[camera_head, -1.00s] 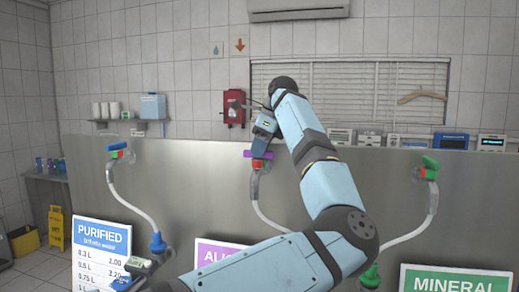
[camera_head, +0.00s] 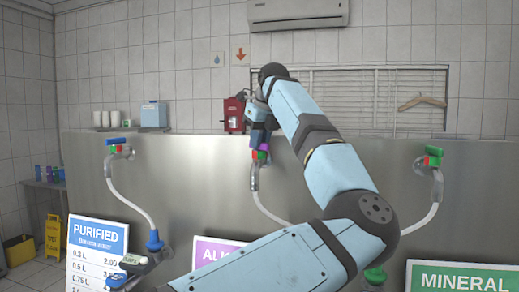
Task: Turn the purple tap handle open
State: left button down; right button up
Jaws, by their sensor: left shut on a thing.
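The purple tap handle (camera_head: 264,147) is on the middle tap of the metal panel, above its clear hose (camera_head: 256,188). My left gripper (camera_head: 259,138) comes down on it from above and is shut on it. The fingers hide much of the handle. The visible purple part is small and looks upright rather than crosswise. Red and green tap parts (camera_head: 261,156) show just below the fingers. My right gripper is not in view.
A blue-handled tap (camera_head: 115,141) is on the left and a green-handled tap (camera_head: 433,152) on the right, each with a hose. The metal panel (camera_head: 200,190) stands behind. Signs (camera_head: 97,239) line the front.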

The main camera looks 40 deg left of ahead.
pick_arm(q)
jog(key=m+t+b, duration=0.1)
jog(key=m+b, duration=0.1)
jog(key=m, duration=0.1)
jog(key=shift+f, duration=0.15)
jog(key=m+t+h+b, duration=0.1)
jog(key=m+b, duration=0.1)
jog(key=m, duration=0.2)
jog(key=shift+s, duration=0.1)
jog(key=shift+m+t+h+b, duration=0.4)
jog(key=shift+m+b, duration=0.25)
jog(key=shift+m, duration=0.65)
jog(key=shift+h, duration=0.3)
jog(key=c, duration=1.1)
grip_release()
jog(key=shift+c, duration=0.2)
jog(key=shift+r, duration=0.2)
jog(key=b+v, duration=0.1)
jog(key=v, duration=1.2)
jog(key=shift+s+r, duration=0.3)
jog(key=shift+d, duration=0.1)
